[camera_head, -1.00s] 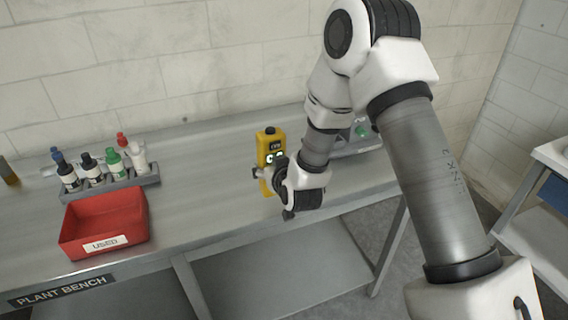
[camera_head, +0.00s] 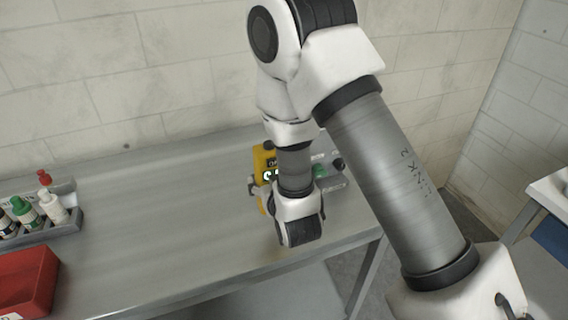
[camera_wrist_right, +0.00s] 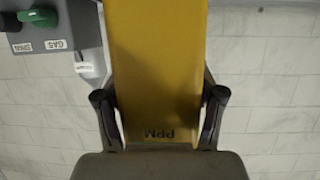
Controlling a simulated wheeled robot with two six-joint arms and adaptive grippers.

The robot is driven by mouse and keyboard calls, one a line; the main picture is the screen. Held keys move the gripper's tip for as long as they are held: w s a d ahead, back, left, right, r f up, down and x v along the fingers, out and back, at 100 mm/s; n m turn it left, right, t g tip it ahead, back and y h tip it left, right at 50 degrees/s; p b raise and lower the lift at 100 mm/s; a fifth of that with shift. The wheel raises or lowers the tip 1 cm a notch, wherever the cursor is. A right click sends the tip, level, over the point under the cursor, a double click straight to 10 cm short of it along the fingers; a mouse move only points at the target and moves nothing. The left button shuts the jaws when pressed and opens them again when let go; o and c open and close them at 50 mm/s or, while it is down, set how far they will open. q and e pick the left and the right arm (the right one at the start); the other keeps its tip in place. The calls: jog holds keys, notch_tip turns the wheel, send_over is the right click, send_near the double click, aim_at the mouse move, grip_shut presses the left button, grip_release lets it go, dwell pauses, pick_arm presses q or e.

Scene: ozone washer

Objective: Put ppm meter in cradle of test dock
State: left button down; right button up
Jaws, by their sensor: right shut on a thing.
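The yellow ppm meter (camera_head: 263,160) is upright, with its dark display near the top. My right gripper (camera_head: 262,190) is shut on it. In the right wrist view the meter (camera_wrist_right: 158,60) fills the middle, its PPM lettering facing me, with a finger of the right gripper (camera_wrist_right: 160,100) on each side. The grey test dock (camera_head: 330,182) is just right of the meter, partly hidden by my right arm. In the right wrist view the dock (camera_wrist_right: 70,38) shows at upper left with a green knob. Its cradle cannot be made out. My left gripper is out of view.
A red bin (camera_head: 25,280) sits at the bench's left front. Behind it is a grey rack (camera_head: 60,228) of several small bottles. The grey bench top (camera_head: 150,215) is clear between these and the meter. A block wall stands behind.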

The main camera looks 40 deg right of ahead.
jog(key=w+d+f+p, duration=0.1)
jog(key=w+d+p, duration=0.1)
jog(key=w+d, duration=0.1)
jog(key=w+d+f+p, duration=0.2)
jog(key=w+d, duration=0.1)
jog(key=w, duration=0.1)
jog(key=w+d+f+p, duration=0.2)
jog(key=w+d, duration=0.1)
jog(key=shift+w+d+f, duration=0.1)
jog(key=shift+w+d, duration=0.25)
jog(key=shift+d, duration=0.05)
jog(key=shift+f, duration=0.15)
jog(key=shift+s+a+b, duration=0.1)
jog(key=shift+b, duration=0.2)
jog(key=o, duration=1.3)
jog(key=shift+o, duration=0.2)
jog(key=shift+f, duration=0.1)
